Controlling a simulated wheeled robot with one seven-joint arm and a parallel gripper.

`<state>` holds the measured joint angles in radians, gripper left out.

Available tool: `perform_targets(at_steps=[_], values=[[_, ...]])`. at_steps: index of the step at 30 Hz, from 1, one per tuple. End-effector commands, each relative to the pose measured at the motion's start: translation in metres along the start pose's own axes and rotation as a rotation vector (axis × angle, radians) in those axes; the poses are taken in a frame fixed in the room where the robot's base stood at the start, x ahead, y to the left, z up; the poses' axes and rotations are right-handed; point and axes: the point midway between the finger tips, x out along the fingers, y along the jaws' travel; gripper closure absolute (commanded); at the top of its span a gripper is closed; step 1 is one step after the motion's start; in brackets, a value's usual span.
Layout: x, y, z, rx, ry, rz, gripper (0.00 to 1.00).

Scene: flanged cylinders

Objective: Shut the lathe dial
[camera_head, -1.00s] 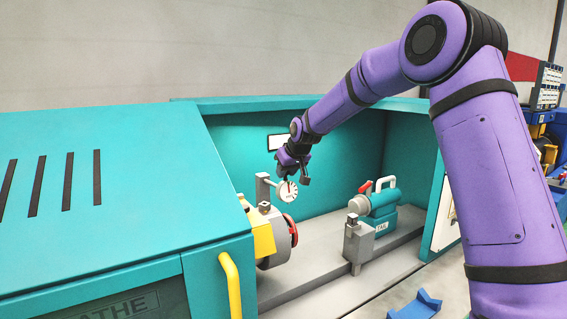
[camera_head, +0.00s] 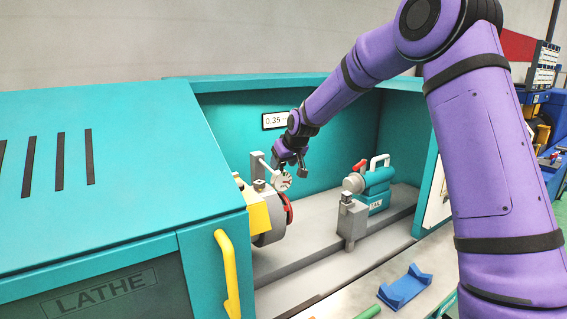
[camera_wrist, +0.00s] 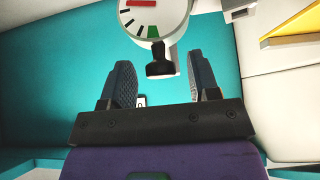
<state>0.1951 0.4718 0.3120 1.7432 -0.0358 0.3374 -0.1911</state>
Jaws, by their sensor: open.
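The lathe dial (camera_head: 283,183) is a small round white gauge on a grey bracket above the chuck, inside the teal lathe. In the wrist view the dial (camera_wrist: 153,15) shows a white face with black, red and green marks. A black knob (camera_wrist: 160,58) sticks out from its rim. My gripper (camera_head: 292,166) is at the dial from above. In the wrist view my gripper (camera_wrist: 164,80) is open, with the black knob between the lines of its two ribbed fingers. I cannot tell whether either finger touches it.
The chuck (camera_head: 270,222) with a red part is below the dial. A teal tailstock (camera_head: 372,190) and a grey tool post (camera_head: 350,220) stand to the right. A small display (camera_head: 275,120) reads 0.35 on the back wall. A yellow handle (camera_head: 228,275) is in front.

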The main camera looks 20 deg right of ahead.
Motion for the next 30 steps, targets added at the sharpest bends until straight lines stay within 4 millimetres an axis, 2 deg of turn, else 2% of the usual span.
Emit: perform_targets(at_steps=[5,18,24,30], values=[[-0.016,0.001,-0.001,0.000,0.003,0.002,0.44],[-0.091,0.001,0.000,0.001,0.001,0.001,0.44],[-0.106,0.000,0.001,0.000,-0.001,0.001,0.44],[-0.108,0.000,0.001,0.000,-0.001,0.000,0.44]])
